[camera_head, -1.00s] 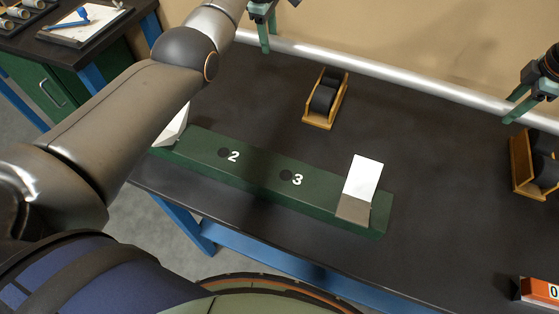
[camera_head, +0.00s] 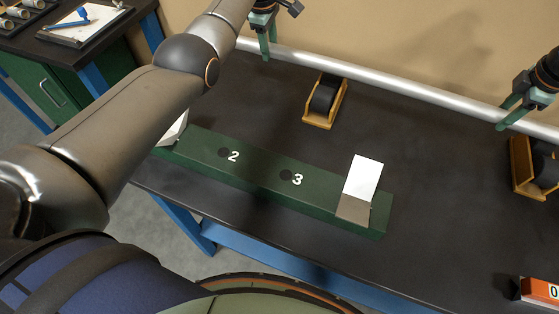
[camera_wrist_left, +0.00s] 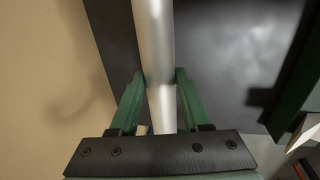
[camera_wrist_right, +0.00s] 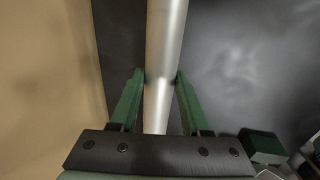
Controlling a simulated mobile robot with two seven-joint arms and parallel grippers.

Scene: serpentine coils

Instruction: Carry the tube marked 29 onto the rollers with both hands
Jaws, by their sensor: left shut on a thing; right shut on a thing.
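The long silver tube (camera_head: 400,87) runs along the back of the table in the head view; no number shows on it. My left gripper (camera_head: 265,50) is shut on it at the left, and the tube passes between its green fingers in the left wrist view (camera_wrist_left: 160,85). My right gripper (camera_head: 506,115) is shut on it at the right, also seen in the right wrist view (camera_wrist_right: 158,85). A left roller stand (camera_head: 324,100), wooden with black rollers, stands in front of the tube.
A green block (camera_head: 262,178) with marks 2 and 3 lies along the front edge, with a white card (camera_head: 363,180) at its right end. An orange block (camera_head: 540,291) sits at front right. Dark tabletop between is clear.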

